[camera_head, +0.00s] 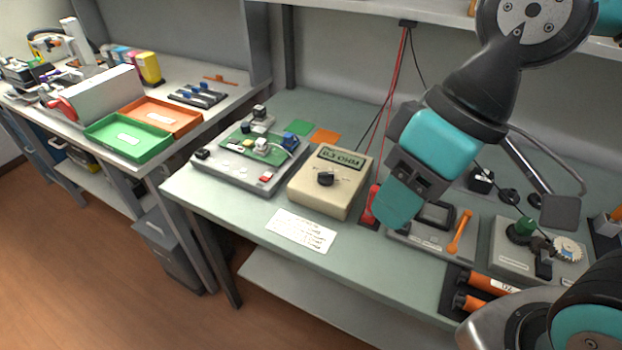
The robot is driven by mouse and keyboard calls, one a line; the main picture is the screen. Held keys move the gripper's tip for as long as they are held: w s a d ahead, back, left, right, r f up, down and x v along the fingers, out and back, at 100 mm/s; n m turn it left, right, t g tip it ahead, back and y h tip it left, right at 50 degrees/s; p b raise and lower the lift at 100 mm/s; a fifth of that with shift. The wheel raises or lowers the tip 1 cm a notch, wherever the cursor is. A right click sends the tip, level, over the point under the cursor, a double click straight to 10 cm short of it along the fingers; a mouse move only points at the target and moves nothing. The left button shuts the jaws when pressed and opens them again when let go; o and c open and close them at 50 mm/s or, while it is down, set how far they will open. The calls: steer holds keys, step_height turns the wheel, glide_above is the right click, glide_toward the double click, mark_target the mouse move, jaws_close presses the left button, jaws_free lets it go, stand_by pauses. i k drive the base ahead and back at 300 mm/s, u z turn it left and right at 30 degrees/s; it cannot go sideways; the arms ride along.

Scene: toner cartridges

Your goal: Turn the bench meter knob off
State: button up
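The bench meter is a cream box (307,196) on the green-grey bench, left of my arm. Its dark display strip (342,157) reads what looks like "0.3 OHM". A round black knob (326,179) sits on its sloped top, with small markings beside it too fine to read. My arm's teal and grey wrist (412,170) hangs to the right of the meter, apart from the knob. I cannot make out my gripper's fingers; they seem hidden behind the wrist. Nothing covers the knob in this view.
A grey board with a green circuit board (254,151) stands close left of the meter. A white printed card (300,231) lies in front. A red probe (369,206) with cables stands to the right. Green (128,138) and orange (165,116) trays lie on the left bench.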

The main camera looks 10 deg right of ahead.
mark_target(325, 178)
steer(key=u, duration=0.9)
steer(key=k, duration=1.15)
steer(key=u, duration=1.15)
steer(key=i, duration=1.4)
steer(key=z, duration=1.45)
steer(key=i, duration=0.75)
steer(key=z, duration=0.8)
